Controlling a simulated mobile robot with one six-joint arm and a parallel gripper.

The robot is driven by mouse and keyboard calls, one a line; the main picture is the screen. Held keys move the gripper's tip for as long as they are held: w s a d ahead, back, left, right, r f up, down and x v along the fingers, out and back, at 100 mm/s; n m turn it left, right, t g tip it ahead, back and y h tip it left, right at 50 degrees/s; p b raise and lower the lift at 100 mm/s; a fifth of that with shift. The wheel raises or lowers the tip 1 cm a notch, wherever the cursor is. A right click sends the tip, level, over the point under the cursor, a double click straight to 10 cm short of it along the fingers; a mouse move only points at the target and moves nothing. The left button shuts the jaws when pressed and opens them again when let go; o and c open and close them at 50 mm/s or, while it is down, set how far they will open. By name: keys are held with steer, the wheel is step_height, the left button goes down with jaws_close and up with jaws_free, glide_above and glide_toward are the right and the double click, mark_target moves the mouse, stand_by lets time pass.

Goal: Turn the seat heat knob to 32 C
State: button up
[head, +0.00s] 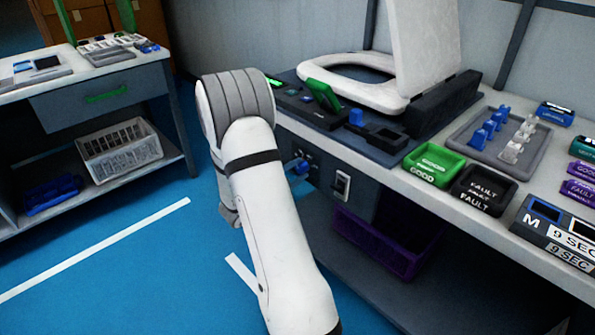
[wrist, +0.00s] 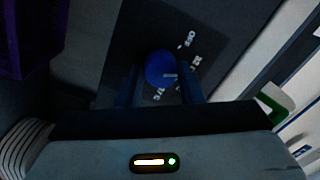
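The seat heat knob (wrist: 160,68) is a round blue dial on a dark panel (wrist: 125,40) in the wrist view. A short pale pointer line on it points right in that picture. White labels curve along its right and lower side; the top one seems to read OFF, the others are too blurred to read surely. My gripper (wrist: 160,88) has one dark blue finger on each side of the knob, with a narrow gap showing, so it looks open around it. In the head view my arm mostly hides the gripper at the bench's front panel (head: 335,165).
A rocker switch (head: 342,185) sits right of the knob area. A purple bin (head: 385,243) is on the shelf below. Green and black trays (head: 433,165) and a toilet seat (head: 355,92) are on the bench above. Blue floor is free at left.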

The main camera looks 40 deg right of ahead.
steer(key=o, duration=0.4)
steer(key=a+p, duration=0.1)
steer(key=a, duration=0.6)
steer(key=shift+s+a, duration=0.4)
steer(key=shift+f, duration=0.1)
